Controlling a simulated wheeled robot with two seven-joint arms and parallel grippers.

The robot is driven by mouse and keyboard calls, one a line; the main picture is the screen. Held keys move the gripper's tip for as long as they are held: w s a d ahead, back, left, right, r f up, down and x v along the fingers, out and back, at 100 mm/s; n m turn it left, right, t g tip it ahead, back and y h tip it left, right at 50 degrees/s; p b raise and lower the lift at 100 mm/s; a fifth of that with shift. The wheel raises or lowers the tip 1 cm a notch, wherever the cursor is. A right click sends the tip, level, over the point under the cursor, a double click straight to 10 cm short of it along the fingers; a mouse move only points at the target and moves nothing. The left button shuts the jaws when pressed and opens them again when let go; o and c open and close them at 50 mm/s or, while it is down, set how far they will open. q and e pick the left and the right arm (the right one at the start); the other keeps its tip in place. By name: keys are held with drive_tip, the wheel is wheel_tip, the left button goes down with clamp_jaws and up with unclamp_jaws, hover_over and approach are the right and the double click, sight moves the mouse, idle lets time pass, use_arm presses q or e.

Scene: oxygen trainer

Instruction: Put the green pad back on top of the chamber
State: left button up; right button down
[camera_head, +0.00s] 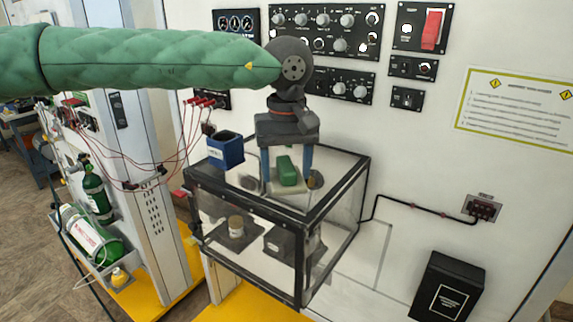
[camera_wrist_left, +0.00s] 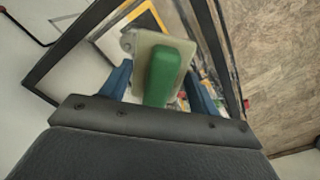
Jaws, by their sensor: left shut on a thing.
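My left gripper (camera_head: 286,172) points down over the clear, black-framed chamber (camera_head: 345,187). Its blue fingers are shut on the green pad (camera_head: 288,172), a green block on a pale plate. In the left wrist view, the green pad (camera_wrist_left: 164,74) sits between the two fingers of the left gripper (camera_wrist_left: 163,82), and the chamber's dark frame (camera_wrist_left: 62,62) shows behind it. The pad is over the chamber's top; I cannot tell whether its plate touches it. My right gripper is not in view.
A blue box (camera_head: 226,151) stands by the chamber's back left corner, with red cables (camera_head: 170,165) near it. Control panels (camera_head: 325,35) line the wall behind. A black box (camera_head: 444,288) is at lower right.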

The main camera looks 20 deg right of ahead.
sight(287, 165)
use_arm(q)
drive_tip(key=shift+f, duration=0.1)
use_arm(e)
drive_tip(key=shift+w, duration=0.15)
use_arm(q)
drive_tip(key=o, duration=0.9)
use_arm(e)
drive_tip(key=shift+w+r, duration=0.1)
use_arm(q)
drive_tip(key=shift+r+b, duration=0.3)
drive_tip(key=shift+r, duration=0.2)
wheel_tip(287, 165, up, 2)
drive_tip(key=shift+r+b, duration=0.25)
drive_tip(key=shift+b, duration=0.35)
drive_tip(key=shift+r+b, duration=1.35)
drive_tip(key=shift+r, duration=3)
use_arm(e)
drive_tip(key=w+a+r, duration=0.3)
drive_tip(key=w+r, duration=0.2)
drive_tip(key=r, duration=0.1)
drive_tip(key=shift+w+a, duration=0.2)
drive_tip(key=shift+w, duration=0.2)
